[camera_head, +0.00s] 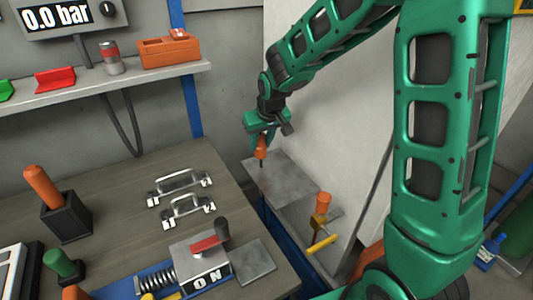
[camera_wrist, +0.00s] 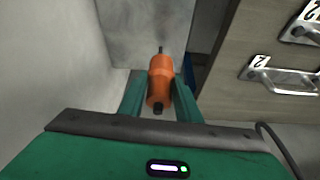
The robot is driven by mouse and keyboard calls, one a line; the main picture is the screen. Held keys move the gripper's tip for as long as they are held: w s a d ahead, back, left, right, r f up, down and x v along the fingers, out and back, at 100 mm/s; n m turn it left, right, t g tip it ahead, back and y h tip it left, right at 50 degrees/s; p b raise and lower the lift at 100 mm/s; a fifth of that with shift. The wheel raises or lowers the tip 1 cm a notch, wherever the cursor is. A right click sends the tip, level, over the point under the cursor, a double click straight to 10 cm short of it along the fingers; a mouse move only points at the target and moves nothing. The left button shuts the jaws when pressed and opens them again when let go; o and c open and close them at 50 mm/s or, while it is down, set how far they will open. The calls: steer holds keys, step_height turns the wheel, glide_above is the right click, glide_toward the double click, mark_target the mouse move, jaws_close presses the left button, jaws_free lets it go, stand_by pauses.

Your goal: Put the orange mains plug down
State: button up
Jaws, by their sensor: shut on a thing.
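My gripper (camera_head: 262,136) is shut on the orange mains plug (camera_head: 261,149), which hangs below the fingers with a dark tip pointing down. In the wrist view the plug (camera_wrist: 160,75) sits between the two green fingers, its thin dark pin pointing away from the palm. The plug is above a grey metal plate (camera_head: 277,178) beside the wooden bench. I cannot tell how large the gap is between its tip and the plate.
An orange-topped piece with a yellow part (camera_head: 322,207) stands near the plate's front. A pale wall panel (camera_head: 345,140) rises close behind. The wooden bench (camera_head: 115,195) at left carries metal handles (camera_head: 187,209), a red-lever switch box (camera_head: 203,258) and an orange-handled item in a black holder (camera_head: 64,222).

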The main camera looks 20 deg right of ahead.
steer(key=shift+w+d+f, duration=0.35)
steer(key=shift+d+f, duration=0.1)
steer(key=shift+d, duration=0.2)
steer(key=shift+w+d+f, duration=0.35)
steer(key=shift+d+f, duration=0.05)
steer(key=shift+d, duration=0.2)
steer(key=shift+f, duration=2.05)
steer(key=shift+f, duration=0.1)
steer(key=o, duration=1.1)
steer(key=v, duration=1.2)
steer(key=shift+s, duration=0.1)
